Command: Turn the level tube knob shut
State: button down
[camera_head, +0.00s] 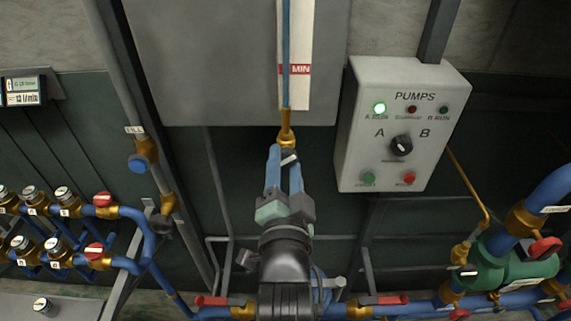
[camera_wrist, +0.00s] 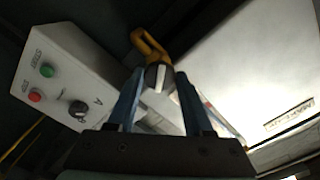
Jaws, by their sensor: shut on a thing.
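The level tube (camera_head: 286,65) is a thin blue line running down the front of a grey tank, with a white scale marked MIN beside it. A brass fitting (camera_head: 286,130) is at its lower end, and it also shows in the wrist view (camera_wrist: 147,44). The level tube knob (camera_wrist: 158,78) is small and dark with a pale ridge, just below the fitting. My gripper (camera_head: 285,159) reaches up from below, with its blue fingers on either side of the knob. It is shut on the knob, which the fingers partly hide in the head view.
The white PUMPS box (camera_head: 398,125) stands close to the right, with a lit green lamp and an A/B selector. The grey tank (camera_head: 225,65) is above and behind. Blue pipes with red-handled valves (camera_head: 220,301) run below. A fill pipe with a blue knob (camera_head: 139,163) is left.

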jog(key=m, duration=0.3)
jog(key=shift+r, duration=0.1)
jog(key=m, duration=0.2)
jog(key=shift+m+p, duration=0.4)
jog(key=c, duration=0.8)
grip_release()
jog(key=shift+m, duration=0.4)
jog(key=o, duration=0.4)
jog(key=shift+s, duration=0.1)
jog(key=s, duration=0.7)
jog(key=shift+p, duration=0.4)
